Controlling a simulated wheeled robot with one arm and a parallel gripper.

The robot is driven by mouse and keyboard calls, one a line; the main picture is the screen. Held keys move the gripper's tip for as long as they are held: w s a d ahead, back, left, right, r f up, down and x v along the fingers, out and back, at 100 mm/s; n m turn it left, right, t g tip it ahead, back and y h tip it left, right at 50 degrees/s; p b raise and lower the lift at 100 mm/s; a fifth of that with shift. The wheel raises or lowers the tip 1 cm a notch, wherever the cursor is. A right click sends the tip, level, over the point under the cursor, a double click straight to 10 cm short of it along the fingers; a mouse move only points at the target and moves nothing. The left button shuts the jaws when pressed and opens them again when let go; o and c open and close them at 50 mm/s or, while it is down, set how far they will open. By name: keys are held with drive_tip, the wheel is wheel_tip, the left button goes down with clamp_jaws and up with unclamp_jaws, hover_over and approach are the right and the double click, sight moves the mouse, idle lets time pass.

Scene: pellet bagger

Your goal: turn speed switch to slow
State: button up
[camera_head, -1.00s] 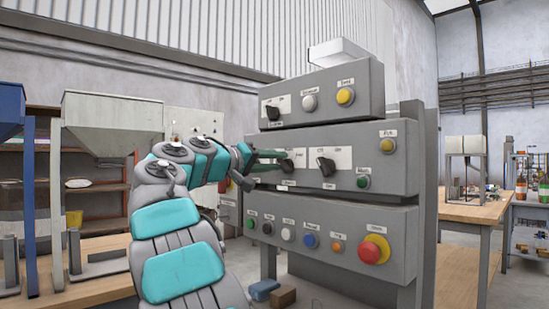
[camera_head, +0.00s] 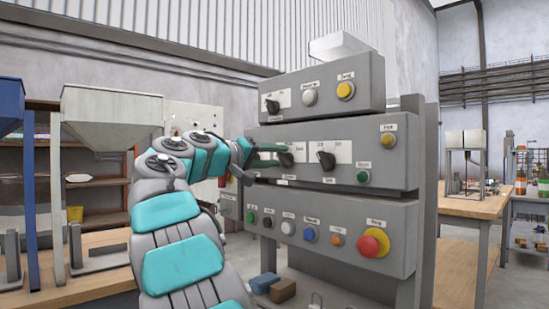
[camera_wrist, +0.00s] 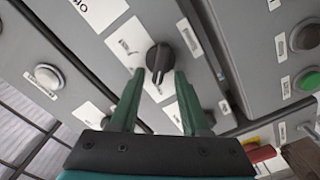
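A black rotary switch (camera_head: 285,158) with a white label plate sits at the left of the middle control box; I take it for the speed switch, though its small lettering is hard to read. My gripper (camera_head: 270,154) reaches it from the left. In the wrist view the same switch (camera_wrist: 158,57) has its handle pointing down the picture. My green fingers (camera_wrist: 158,88) are apart, one on each side of the handle's lower end, with a visible gap on both sides. They do not appear to clamp it.
A second black switch (camera_head: 326,159) sits to the right on the same box, near a green button (camera_head: 363,177). The lower box carries several buttons and a red emergency stop (camera_head: 373,242). Another switch (camera_head: 272,106) is on the upper box. A hopper (camera_head: 110,115) stands at left.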

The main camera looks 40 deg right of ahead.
drive_tip(key=a, duration=0.7)
drive_tip(key=shift+s+a+b, duration=0.3)
drive_tip(key=shift+a+b, duration=0.05)
drive_tip(key=shift+b, duration=0.05)
drive_tip(key=shift+a, duration=0.1)
